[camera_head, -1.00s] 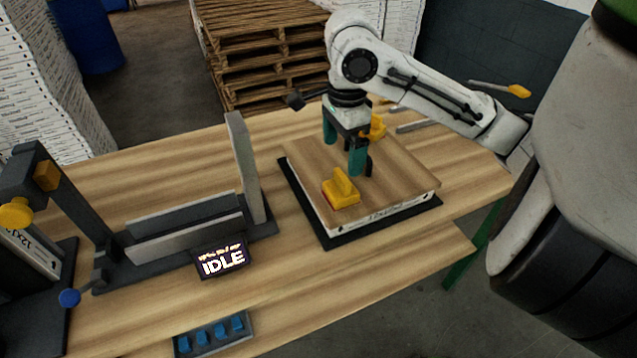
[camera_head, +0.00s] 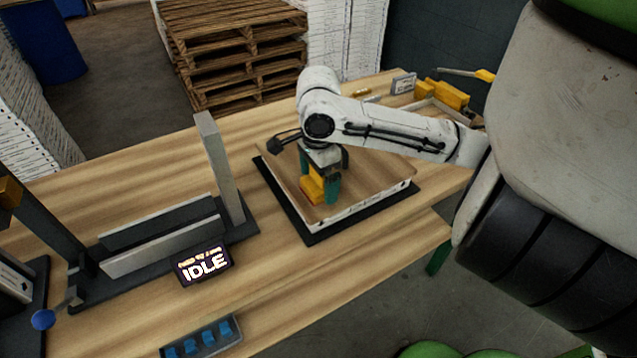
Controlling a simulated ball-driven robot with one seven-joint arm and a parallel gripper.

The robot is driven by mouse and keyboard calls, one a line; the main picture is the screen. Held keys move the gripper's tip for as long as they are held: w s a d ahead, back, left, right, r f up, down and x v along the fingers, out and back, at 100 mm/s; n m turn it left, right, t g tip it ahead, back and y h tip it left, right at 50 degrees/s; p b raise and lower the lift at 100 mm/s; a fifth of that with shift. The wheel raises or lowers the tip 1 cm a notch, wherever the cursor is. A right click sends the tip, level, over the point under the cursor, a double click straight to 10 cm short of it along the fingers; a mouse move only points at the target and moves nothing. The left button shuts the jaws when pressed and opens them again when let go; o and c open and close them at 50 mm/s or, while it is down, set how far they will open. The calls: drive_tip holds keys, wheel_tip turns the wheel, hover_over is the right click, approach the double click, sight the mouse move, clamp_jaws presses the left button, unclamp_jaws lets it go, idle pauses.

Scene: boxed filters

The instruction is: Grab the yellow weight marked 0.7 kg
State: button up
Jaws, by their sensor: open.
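A yellow weight (camera_head: 312,188) stands on the wooden top of the boxed filter, near its front left part. Its marking is too small to read. My gripper (camera_head: 319,188) is low over the box top, open, with its two green fingers at the weight. One finger is at the weight's far left side and the other at its near right side. The fingers partly hide the weight, and I cannot tell whether they touch it. More yellow pieces (camera_head: 448,95) lie at the back right of the table; no marks are legible on them.
The boxed filter (camera_head: 352,211) lies on a black mat (camera_head: 312,239). A dark fixture with a grey upright (camera_head: 219,168) stands left of it. A blue-button panel (camera_head: 201,338) is at the front. Bare table lies between.

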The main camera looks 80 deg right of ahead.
drive_tip(key=shift+f, duration=0.1)
drive_tip(key=c, duration=1.7)
